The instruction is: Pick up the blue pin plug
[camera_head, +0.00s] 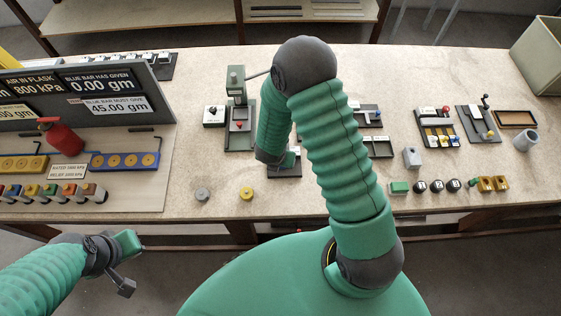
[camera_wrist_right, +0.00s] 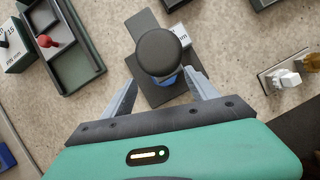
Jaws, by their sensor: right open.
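In the right wrist view, a round dark knob (camera_wrist_right: 163,50) stands over a dark plate (camera_wrist_right: 150,92), with a blue part (camera_wrist_right: 168,79) showing just under it. This looks like the blue pin plug; the knob hides most of the blue part. My right gripper (camera_wrist_right: 164,88) is open, one finger on each side of the knob and blue part, with visible gaps. In the head view the right arm hides most of this spot. My left gripper (camera_head: 128,266) is at the lower left, off the table; its jaw opening is unclear.
A green tray with a red knob (camera_wrist_right: 58,42) lies left of the plate. A silver-and-brass fitting (camera_wrist_right: 285,80) is at the right. In the head view, a grey round piece (camera_head: 203,194) and a yellow one (camera_head: 246,194) sit near the front edge. A display board (camera_head: 80,95) stands left.

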